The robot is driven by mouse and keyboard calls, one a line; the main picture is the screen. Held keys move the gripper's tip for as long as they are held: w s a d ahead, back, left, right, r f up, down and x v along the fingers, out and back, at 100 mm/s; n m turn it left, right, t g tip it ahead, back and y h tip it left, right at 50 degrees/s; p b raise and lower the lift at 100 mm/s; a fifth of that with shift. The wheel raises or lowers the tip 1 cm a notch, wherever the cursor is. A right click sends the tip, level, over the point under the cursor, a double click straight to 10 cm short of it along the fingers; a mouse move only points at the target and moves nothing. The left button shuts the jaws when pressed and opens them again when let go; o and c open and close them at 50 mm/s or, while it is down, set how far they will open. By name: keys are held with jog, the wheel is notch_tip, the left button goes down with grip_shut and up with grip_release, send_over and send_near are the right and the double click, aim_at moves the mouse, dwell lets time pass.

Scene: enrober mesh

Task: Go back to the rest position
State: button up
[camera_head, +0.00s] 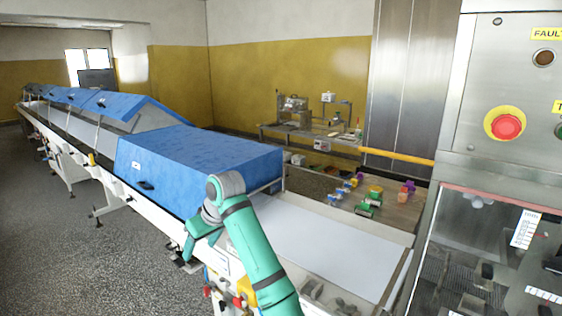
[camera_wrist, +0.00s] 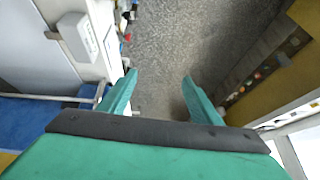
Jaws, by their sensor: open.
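My green arm reaches up in front of the machine line in the head view, with its wrist bent down to the left. My gripper (camera_head: 188,252) hangs beside the near side of the conveyor, in front of the blue cover. In the wrist view my gripper (camera_wrist: 158,88) shows two green fingers spread apart, with nothing between them. Below the fingers is bare speckled floor (camera_wrist: 175,45). No object is held.
The conveyor's white bed (camera_head: 325,235) and the blue cover (camera_head: 190,160) lie close to my arm. A steel cabinet with a red emergency button (camera_head: 508,126) stands at the right. Coloured items (camera_head: 370,198) lie on a table behind. Floor at the left (camera_head: 60,250) is clear.

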jog(key=s+a+f+m+t+y, duration=0.1)
jog(key=a+f+y, duration=0.1)
jog(key=f, duration=0.6)
jog(key=s+a+f+m+y, duration=0.1)
jog(key=a+f, duration=0.2)
jog(key=f, duration=0.4)
jog(key=s+d+f+m+t, duration=0.3)
jog(key=s+f, duration=0.5)
jog(key=f, duration=0.2)
jog(key=s+d+f+m+t, duration=0.3)
jog(key=s+f, duration=0.5)
jog(key=f, duration=0.1)
jog(key=s+d+f+m+t+h, duration=0.1)
jog(key=s+d+m+t+h, duration=0.15)
jog(key=s+d, duration=0.65)
jog(key=s+d+f+m+t+h, duration=0.1)
jog(key=s+d+f+h, duration=0.2)
jog(key=s, duration=0.9)
jog(key=s+d+r+t+h, duration=0.1)
jog(key=s+d+r, duration=0.4)
jog(key=s, duration=0.3)
jog(key=s+d+r+n+h, duration=0.1)
jog(key=s+d+r, duration=0.4)
jog(key=s+r, duration=0.3)
jog(key=shift+s+r+t, duration=0.3)
jog(key=shift+s+t, duration=0.05)
jog(key=shift+s, duration=0.15)
jog(key=shift+n, duration=0.25)
